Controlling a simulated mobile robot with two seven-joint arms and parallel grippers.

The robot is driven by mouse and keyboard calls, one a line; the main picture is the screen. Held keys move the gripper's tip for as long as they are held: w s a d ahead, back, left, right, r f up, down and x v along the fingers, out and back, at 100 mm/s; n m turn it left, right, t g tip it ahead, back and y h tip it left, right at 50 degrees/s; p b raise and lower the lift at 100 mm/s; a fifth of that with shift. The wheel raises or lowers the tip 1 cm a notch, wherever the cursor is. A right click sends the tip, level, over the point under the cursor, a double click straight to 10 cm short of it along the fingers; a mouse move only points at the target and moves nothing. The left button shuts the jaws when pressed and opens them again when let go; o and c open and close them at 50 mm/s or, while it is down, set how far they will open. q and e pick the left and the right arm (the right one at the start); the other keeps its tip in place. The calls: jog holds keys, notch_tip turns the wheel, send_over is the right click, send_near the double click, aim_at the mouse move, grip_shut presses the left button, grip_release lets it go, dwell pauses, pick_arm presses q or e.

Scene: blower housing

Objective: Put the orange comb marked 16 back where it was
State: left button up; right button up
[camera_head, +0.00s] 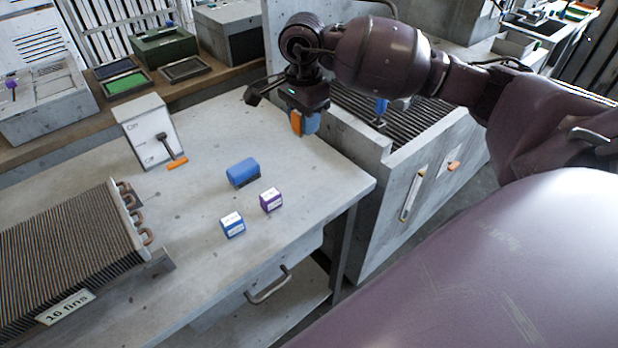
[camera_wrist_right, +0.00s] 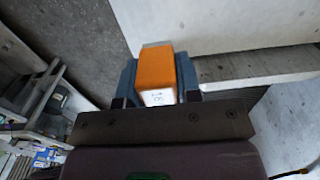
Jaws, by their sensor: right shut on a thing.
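The orange comb marked 16 (camera_wrist_right: 156,70) shows in the right wrist view as an orange block with a white label. It sits between the blue fingers of my right gripper (camera_wrist_right: 157,82), which is shut on it. In the head view my right gripper (camera_head: 304,122) hangs above the right back edge of the grey table (camera_head: 215,283), with the orange comb (camera_head: 296,122) at its tip. The comb seems clear of the tabletop. A finned coil (camera_head: 65,250) labelled "16 fins" lies at the table's left. My left gripper is not in view.
A blue-topped block (camera_head: 242,172), a purple cube (camera_head: 271,200) and a blue cube (camera_head: 233,224) stand mid-table. A white panel (camera_head: 150,132) with a dark, orange-ended tool (camera_head: 175,160) stands behind. A grey cabinet with a slatted top (camera_head: 425,110) adjoins at right. The table's right front is clear.

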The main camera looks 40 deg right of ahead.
aim_at(305, 188)
notch_tip(305, 188, down, 18)
jog(key=shift+r+p, duration=0.15)
jog(key=shift+p, duration=0.15)
dwell(0.3)
jog(key=shift+f, duration=0.2)
jog(key=o, duration=1)
jog(key=shift+c, duration=0.2)
notch_tip(305, 188, up, 12)
jog(key=shift+r+b, duration=0.25)
jog(key=shift+b, duration=0.1)
